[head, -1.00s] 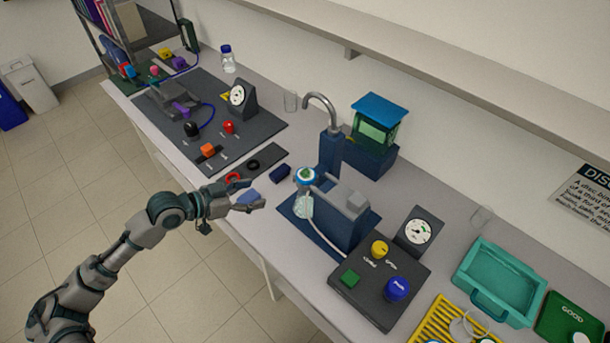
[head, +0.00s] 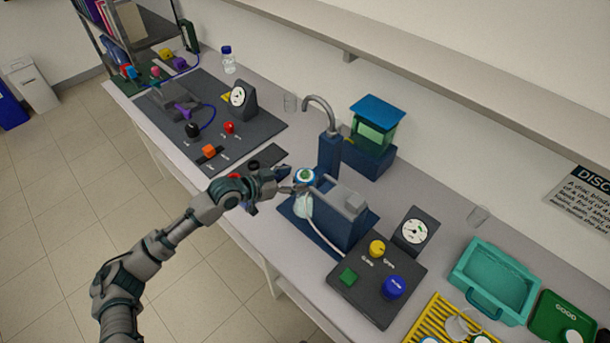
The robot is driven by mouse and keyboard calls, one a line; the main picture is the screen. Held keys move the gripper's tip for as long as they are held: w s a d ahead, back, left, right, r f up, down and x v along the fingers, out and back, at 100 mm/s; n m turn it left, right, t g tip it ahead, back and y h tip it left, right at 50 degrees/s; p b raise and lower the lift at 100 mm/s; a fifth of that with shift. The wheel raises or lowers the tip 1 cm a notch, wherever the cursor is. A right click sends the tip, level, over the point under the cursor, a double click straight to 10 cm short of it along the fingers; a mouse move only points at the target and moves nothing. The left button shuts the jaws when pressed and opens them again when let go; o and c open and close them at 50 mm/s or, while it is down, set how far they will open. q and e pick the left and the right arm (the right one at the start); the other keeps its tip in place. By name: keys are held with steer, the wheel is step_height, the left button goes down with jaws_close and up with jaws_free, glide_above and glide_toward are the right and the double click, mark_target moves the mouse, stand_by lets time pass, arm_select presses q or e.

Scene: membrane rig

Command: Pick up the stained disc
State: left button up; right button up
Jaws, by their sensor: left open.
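A small round white piece with a blue rim and a green centre (head: 304,176) sits on top of a clear holder at the front of the blue rig (head: 337,225). I cannot tell whether it is the stained disc. My left gripper (head: 287,182) is open, just left of this round piece; whether they touch cannot be told. Pale discs show at the bottom right edge, near the yellow rack (head: 437,322) and on the green GOOD tray (head: 553,315); no stain can be made out on them. My right gripper is out of view.
A control box (head: 378,287) with knobs and a gauge stands right of the rig. A tap (head: 328,140) rises behind it. A teal tray (head: 492,278) lies further right. A grey panel (head: 210,120) with knobs is at the left. A shelf overhangs the back.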

mark_target(303, 176)
arm_select(q)
steer(key=shift+x, duration=1.65)
steer(key=shift+r, duration=0.1)
steer(key=c, duration=0.7)
steer(key=shift+r, duration=0.1)
